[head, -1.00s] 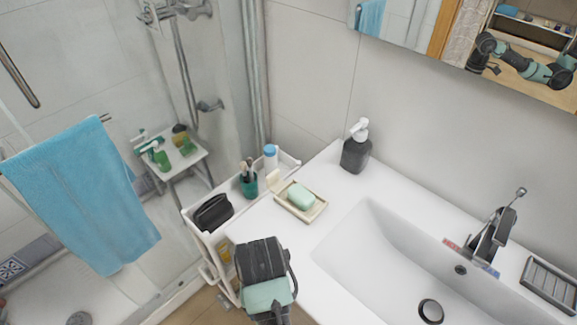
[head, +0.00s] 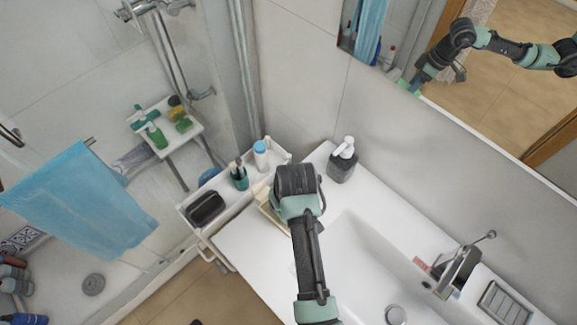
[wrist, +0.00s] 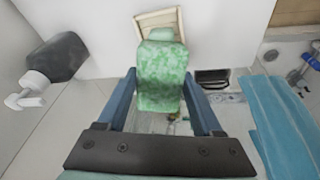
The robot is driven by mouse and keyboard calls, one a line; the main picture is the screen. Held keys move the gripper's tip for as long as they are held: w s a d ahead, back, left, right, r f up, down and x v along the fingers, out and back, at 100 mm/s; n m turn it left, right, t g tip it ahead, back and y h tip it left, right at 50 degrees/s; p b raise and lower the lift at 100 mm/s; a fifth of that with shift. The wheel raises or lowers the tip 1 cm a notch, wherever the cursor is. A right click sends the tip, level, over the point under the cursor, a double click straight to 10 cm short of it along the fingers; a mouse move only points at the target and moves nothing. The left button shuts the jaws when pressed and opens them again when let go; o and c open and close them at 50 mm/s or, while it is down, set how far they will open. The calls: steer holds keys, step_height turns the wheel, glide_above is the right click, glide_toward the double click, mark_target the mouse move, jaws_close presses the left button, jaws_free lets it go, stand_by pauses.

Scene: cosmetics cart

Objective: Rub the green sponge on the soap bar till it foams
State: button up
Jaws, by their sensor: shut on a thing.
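My gripper (wrist: 160,78) is shut on the mottled green sponge (wrist: 162,62) in the wrist view, with one blue finger on each side of it. Just beyond the sponge is the pale green soap bar (wrist: 161,33), mostly hidden, in a cream soap dish (wrist: 142,22). I cannot tell whether sponge and soap touch. In the head view my gripper (head: 296,182) is over the dish. It covers the soap and the sponge there, and only the dish's left edge (head: 264,208) shows.
A dark soap dispenser (head: 343,160) stands behind and right of the dish. A white cart (head: 220,185) with a black pouch (head: 206,207), a cup and a blue-capped bottle (head: 261,154) is at the left. The sink basin (head: 350,255) and faucet are at the right.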

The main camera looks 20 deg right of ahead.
steer(key=shift+w+d+r, duration=0.1)
steer(key=shift+w+d, duration=0.1)
steer(key=shift+d, duration=0.1)
steer(key=shift+d+f, duration=0.1)
steer(key=shift+f, duration=0.1)
steer(key=shift+s+f+b, duration=0.15)
steer(key=shift+f+b, duration=0.8)
steer(key=shift+b, duration=0.25)
step_height(320, 180, down, 4)
steer(key=b, duration=0.3)
steer(key=shift+r, duration=0.25)
steer(key=shift+f, duration=0.1)
steer(key=shift+b, duration=0.3)
